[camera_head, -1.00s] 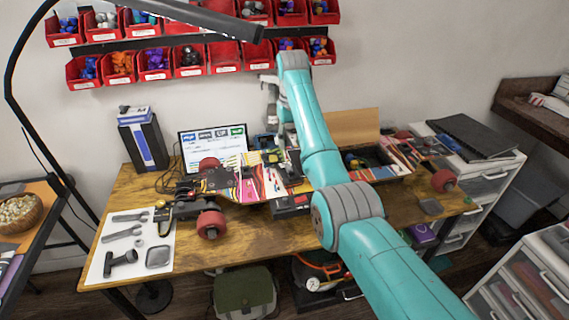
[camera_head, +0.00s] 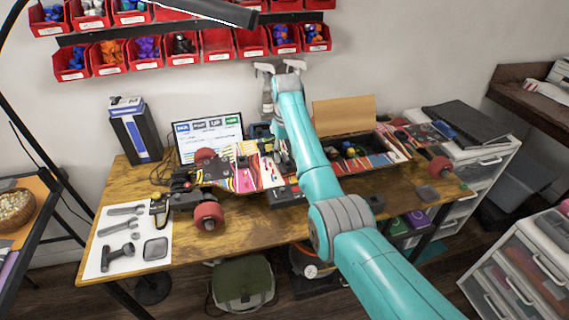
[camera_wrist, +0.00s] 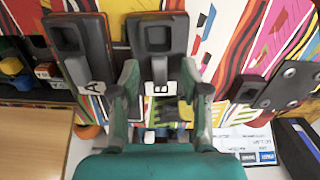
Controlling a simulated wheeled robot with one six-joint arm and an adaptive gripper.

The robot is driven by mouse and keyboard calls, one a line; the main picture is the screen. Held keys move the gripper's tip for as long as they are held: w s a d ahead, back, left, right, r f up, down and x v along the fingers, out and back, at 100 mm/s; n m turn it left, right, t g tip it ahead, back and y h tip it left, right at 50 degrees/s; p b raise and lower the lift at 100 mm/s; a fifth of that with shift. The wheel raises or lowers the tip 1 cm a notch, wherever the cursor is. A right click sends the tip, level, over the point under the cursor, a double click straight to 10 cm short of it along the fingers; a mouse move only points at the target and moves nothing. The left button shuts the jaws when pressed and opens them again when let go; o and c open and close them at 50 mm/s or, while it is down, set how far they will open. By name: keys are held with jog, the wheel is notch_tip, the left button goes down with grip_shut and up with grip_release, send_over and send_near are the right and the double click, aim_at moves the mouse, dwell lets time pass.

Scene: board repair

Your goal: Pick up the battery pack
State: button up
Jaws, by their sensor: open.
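Two black battery-like packs stand side by side on the colourful skateboard deck in the wrist view. One pack (camera_wrist: 80,48), tilted to the left, carries a letter A label. The other pack (camera_wrist: 157,42) is in the middle, with a small white label whose letter I cannot read surely. My gripper (camera_wrist: 159,78) is open, its two fingers on either side of the middle pack's lower end. I cannot tell whether they touch it. In the head view the deck (camera_head: 245,180) lies on the wooden table, and my arm hides most of the gripper and packs.
An open box with a raised lid (camera_head: 342,115) stands right of my arm. A monitor (camera_head: 208,137) stands behind the deck. A black bracket with bolts (camera_wrist: 283,86) lies right of the packs. A tool mat (camera_head: 128,224) is at the table's left.

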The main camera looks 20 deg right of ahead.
jog(key=shift+f, duration=0.5)
grip_shut()
jog(key=shift+r, duration=0.15)
